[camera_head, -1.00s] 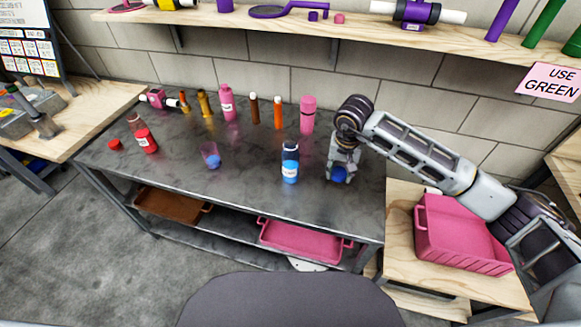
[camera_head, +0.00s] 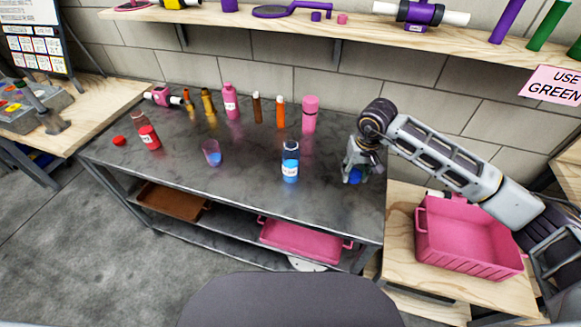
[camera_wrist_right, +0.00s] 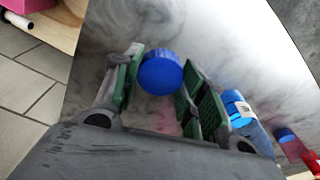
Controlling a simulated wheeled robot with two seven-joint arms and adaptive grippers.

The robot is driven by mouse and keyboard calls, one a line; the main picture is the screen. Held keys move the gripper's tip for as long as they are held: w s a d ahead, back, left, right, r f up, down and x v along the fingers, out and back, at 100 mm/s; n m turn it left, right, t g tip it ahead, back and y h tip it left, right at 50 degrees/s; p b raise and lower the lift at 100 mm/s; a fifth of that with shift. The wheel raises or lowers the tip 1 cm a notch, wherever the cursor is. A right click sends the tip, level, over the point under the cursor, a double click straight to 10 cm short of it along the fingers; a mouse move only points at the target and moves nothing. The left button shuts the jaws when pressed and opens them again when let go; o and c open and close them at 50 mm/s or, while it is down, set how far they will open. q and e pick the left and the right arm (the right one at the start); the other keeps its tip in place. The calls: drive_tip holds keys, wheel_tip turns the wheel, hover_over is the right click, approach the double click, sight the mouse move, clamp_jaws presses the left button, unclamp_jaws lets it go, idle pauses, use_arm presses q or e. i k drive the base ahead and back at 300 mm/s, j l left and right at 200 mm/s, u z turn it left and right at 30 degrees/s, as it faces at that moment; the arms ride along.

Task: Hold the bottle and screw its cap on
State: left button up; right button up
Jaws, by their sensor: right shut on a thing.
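A bottle with blue contents and a white label (camera_head: 290,165) stands upright near the front of the metal table; its top looks uncapped. It also shows at the right of the wrist view (camera_wrist_right: 243,112). My right gripper (camera_head: 354,172) points down to the right of the bottle, apart from it, low over the table's right end. It is shut on a blue cap (camera_wrist_right: 160,73), which sits between its green-padded fingers. The cap also shows below the fingers in the head view (camera_head: 355,176). My left gripper is out of view.
Several bottles line the back of the table. A pink crate (camera_head: 468,235) stands at the right. Table space between bottle and gripper is clear.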

sight(290, 154)
drive_tip(key=k+l+u, duration=0.15)
drive_tip(key=l+u, duration=0.15)
drive_tip(key=l, duration=0.15)
drive_tip(key=k+l+u, duration=0.3)
drive_tip(key=l, duration=0.15)
drive_tip(key=k+l+u, duration=0.15)
drive_tip(key=l+u, duration=0.15)
drive_tip(key=l, duration=0.1)
